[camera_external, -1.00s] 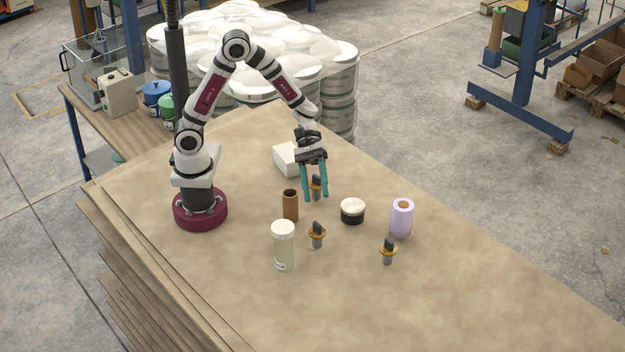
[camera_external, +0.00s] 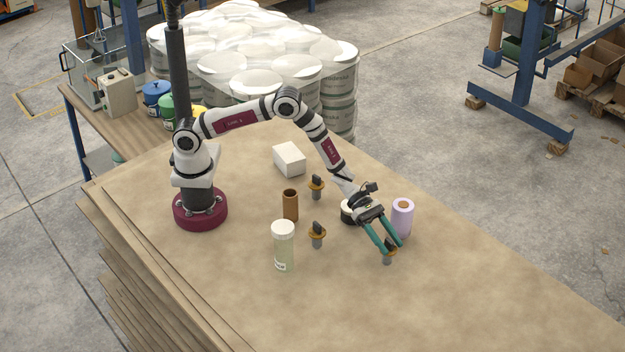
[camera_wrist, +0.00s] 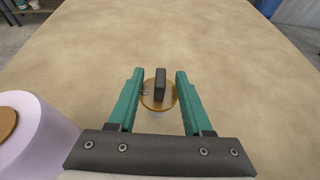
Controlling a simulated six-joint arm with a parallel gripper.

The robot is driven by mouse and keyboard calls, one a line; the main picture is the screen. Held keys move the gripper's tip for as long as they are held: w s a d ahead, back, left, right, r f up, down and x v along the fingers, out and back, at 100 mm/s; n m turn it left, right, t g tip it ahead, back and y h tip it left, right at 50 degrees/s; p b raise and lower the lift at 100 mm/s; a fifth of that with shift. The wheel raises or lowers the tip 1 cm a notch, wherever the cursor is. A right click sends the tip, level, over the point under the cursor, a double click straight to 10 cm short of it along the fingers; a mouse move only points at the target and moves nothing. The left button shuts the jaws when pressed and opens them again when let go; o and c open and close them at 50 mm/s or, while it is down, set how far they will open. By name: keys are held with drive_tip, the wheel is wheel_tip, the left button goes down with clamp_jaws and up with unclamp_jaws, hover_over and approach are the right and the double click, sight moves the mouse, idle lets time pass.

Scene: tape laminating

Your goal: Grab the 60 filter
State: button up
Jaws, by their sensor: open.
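Three similar filters, each a brass-coloured disc with a dark upright grip on a grey stem, stand on the table: one at the back (camera_external: 316,187), one in the middle (camera_external: 317,236) and one at the front right (camera_external: 387,259). My gripper (camera_external: 390,248) is open over the front-right filter. In the wrist view, the jaws of my gripper (camera_wrist: 159,72) lie on either side of this filter (camera_wrist: 160,95), with a gap to the dark grip. Small marks show on its disc, but I cannot read the number for sure. My fingers partly hide it in the external view.
A lilac roll (camera_external: 403,218) stands close to my gripper; it also shows in the wrist view (camera_wrist: 35,140). A dark jar with white lid (camera_external: 347,212) is partly behind my wrist. A brown tube (camera_external: 290,205), a clear jar (camera_external: 283,250) and a white box (camera_external: 289,158) stand left.

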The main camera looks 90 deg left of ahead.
drive_tip(key=shift+w+d+f, duration=0.15)
drive_tip(key=shift+w+d, duration=0.05)
drive_tip(key=shift+d, duration=0.05)
clamp_jaws()
idle(0.3)
